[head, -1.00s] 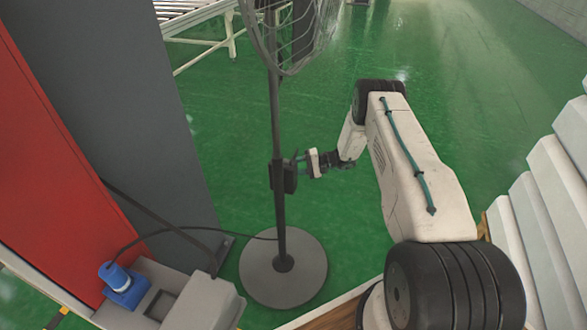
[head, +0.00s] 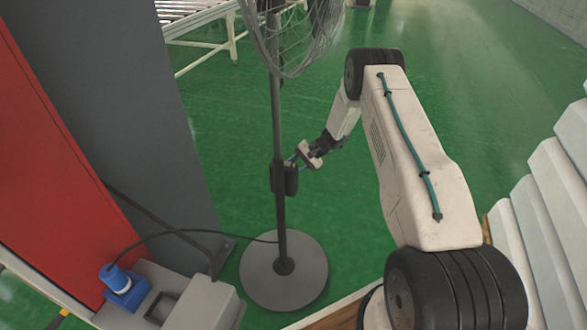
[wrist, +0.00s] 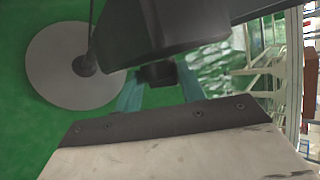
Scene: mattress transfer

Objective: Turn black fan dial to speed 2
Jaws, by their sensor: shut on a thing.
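The black fan stands on a dark pole (head: 277,120) with a round grey base (head: 262,270). Its control box (head: 290,181) sits partway up the pole, and it also fills the top of the wrist view (wrist: 150,30). My gripper (head: 293,160) reaches the box from the right, its wrist slanting down to the left. In the wrist view, its teal fingers (wrist: 160,88) lie on both sides of a small dark dial (wrist: 158,73) and are shut on it. The dial's markings and speed setting cannot be read.
The wire fan cage (head: 290,45) is above my gripper. A red panel (head: 40,185) and a grey column (head: 125,120) stand at left. A cable runs from a blue plug (head: 120,285) towards the pole. Stacked white mattresses (head: 545,225) are at right. Green floor is open behind.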

